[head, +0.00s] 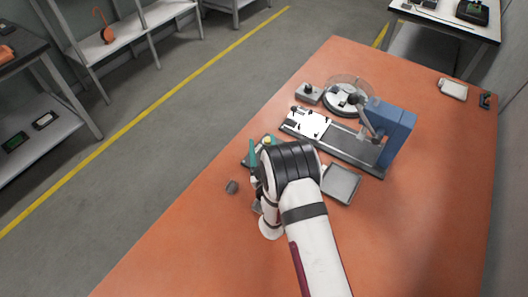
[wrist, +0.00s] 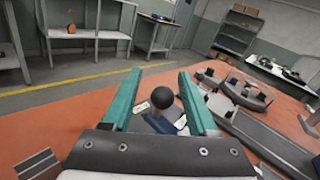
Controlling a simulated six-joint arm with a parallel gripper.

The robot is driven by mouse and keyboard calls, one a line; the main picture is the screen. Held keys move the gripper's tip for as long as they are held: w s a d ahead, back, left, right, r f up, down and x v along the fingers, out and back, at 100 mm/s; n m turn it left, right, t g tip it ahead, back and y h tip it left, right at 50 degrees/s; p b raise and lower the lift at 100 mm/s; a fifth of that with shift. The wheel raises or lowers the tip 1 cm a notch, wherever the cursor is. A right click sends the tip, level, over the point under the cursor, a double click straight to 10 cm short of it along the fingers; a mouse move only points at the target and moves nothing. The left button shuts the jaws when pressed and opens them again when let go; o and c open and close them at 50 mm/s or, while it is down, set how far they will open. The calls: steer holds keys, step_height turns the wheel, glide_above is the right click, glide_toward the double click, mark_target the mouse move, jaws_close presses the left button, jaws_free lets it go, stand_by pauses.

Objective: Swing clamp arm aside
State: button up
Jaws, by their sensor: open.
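My gripper (wrist: 160,95) shows two teal fingers spread apart in the wrist view, with nothing gripped between them. A dark round knob (wrist: 162,97) shows in the gap between the fingers, above a small grey base (wrist: 163,122) with pale labels. Whether the knob belongs to the clamp arm I cannot tell. In the head view my gripper (head: 264,146) is left of a fixture with a grey base (head: 345,146) and a blue column (head: 392,128). A grey lever (head: 368,122) reaches from the column. My wrist hides much of the area around the fingers.
A white plate (head: 309,123) lies on the fixture base. A round dial-like part (head: 345,100) and a small knobbed box (head: 308,93) stand behind. A shallow grey tray (head: 341,184) lies right of my wrist. A small grey block (head: 232,187) lies left. The orange table (head: 430,220) is clear at front right.

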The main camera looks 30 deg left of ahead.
steer(key=v, duration=1.1)
steer(key=shift+d, duration=0.15)
steer(key=shift+s, duration=0.15)
